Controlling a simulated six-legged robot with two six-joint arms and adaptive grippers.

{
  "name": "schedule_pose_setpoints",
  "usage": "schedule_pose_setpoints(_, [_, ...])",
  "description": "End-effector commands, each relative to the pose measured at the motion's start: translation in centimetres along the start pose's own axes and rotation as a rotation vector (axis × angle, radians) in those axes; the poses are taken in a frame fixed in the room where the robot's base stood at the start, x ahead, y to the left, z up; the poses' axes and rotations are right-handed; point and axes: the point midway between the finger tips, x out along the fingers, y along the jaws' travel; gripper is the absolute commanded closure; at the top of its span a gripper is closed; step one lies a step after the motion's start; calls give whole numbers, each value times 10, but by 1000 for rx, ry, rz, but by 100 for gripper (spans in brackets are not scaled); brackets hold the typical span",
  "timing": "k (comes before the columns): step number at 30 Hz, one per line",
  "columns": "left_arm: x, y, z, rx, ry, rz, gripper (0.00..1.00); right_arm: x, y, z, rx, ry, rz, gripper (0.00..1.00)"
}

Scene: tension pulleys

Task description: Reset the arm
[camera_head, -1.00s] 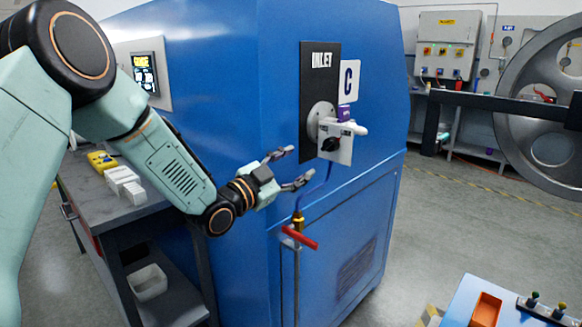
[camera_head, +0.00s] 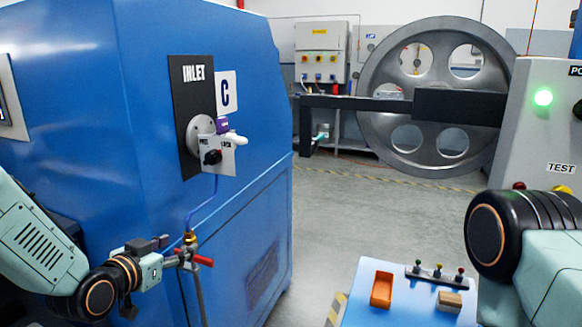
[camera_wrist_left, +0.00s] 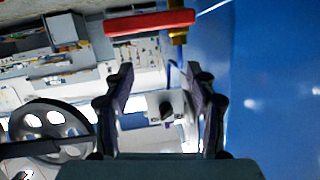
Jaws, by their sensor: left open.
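My left gripper (camera_head: 172,251) is open and empty in the lower left of the head view, in front of the blue cabinet (camera_head: 262,215). It is below and left of the inlet fitting, and in the picture its fingers overlap the area by the red-handled valve (camera_head: 200,260); I cannot tell whether they touch. In the left wrist view the two fingers (camera_wrist_left: 164,90) stand apart, with the white fitting block (camera_wrist_left: 164,110) farther off between them. The black INLET plate (camera_head: 193,120) carries the white block (camera_head: 218,158) with a dark knob. My right gripper is out of view.
A blue bench (camera_head: 350,315) with an orange tray (camera_head: 382,290) and small levers stands at the lower right. A grey TEST box (camera_head: 535,135) with a green light is at right. A large spoked wheel (camera_head: 375,130) is behind. The floor (camera_head: 390,225) between is clear.

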Motion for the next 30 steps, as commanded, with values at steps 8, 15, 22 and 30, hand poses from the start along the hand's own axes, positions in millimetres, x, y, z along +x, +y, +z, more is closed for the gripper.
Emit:
schedule_pose_setpoints(8, [-63,65,165,-267,-485,-27,43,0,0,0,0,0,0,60])
schedule_pose_setpoints(15, [-163,115,276,-378,-879,-90,43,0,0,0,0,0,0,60])
schedule_pose_setpoints(22, [-266,150,343,-353,-1183,-108,43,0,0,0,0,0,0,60])
schedule_pose_setpoints(30, [-302,165,367,-322,-1280,-80,43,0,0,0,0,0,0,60])
